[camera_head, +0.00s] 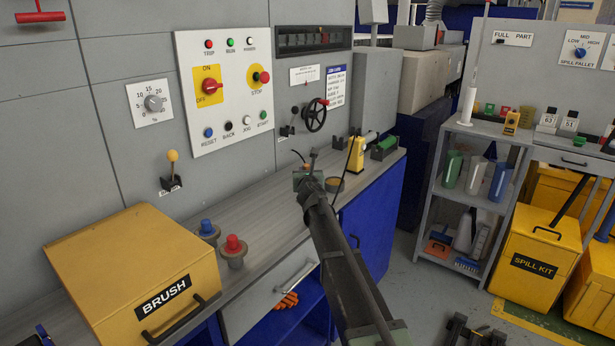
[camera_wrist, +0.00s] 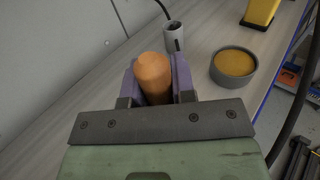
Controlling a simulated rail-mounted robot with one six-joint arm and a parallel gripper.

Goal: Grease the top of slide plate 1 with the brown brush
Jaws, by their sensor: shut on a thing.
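My gripper (camera_head: 307,178) is low over the grey bench top, seen from behind in the head view. In the wrist view, my gripper (camera_wrist: 154,92) is shut on a brown, rounded handle (camera_wrist: 154,74), which I take for the brown brush. Its bristles are hidden. A round grey tin (camera_wrist: 219,79) filled with orange-brown matter, perhaps grease, stands on the bench just right of the gripper; the tin (camera_head: 334,189) shows in the head view too. I cannot make out slide plate 1 in either view.
A grey cylinder (camera_wrist: 174,38) with a black cable stands beyond the gripper. A yellow device (camera_head: 356,153) stands behind the tin. The yellow BRUSH box (camera_head: 130,262), a blue knob (camera_head: 207,230) and a red knob (camera_head: 233,247) are left on the bench. The handwheel (camera_head: 315,114) juts from the panel.

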